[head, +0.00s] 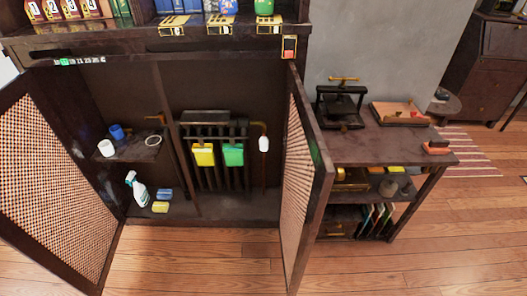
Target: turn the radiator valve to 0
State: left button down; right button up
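The dark ribbed radiator (216,130) stands inside the open cabinet, in the middle of the head view. A small white rounded knob, which looks like the radiator valve (264,144), sits just right of it beside a copper-coloured pipe. The valve's markings are too small to read, so I cannot tell its setting. A yellow cloth-like item (203,155) and a green one (233,155) hang on the front of the radiator. Neither of my grippers is in view.
The cabinet's left door (55,185) and right door (300,165) stand open, the right one close beside the valve. Left shelves hold a blue cup (117,131), a white cup (106,148) and a spray bottle (136,188). The wooden floor (190,265) in front is clear.

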aim_at(264, 142)
jog(key=i+j, duration=0.2)
jog(key=j, duration=0.15)
jog(key=i+j, duration=0.45)
jog(key=j, duration=0.25)
jog(key=z, duration=1.65)
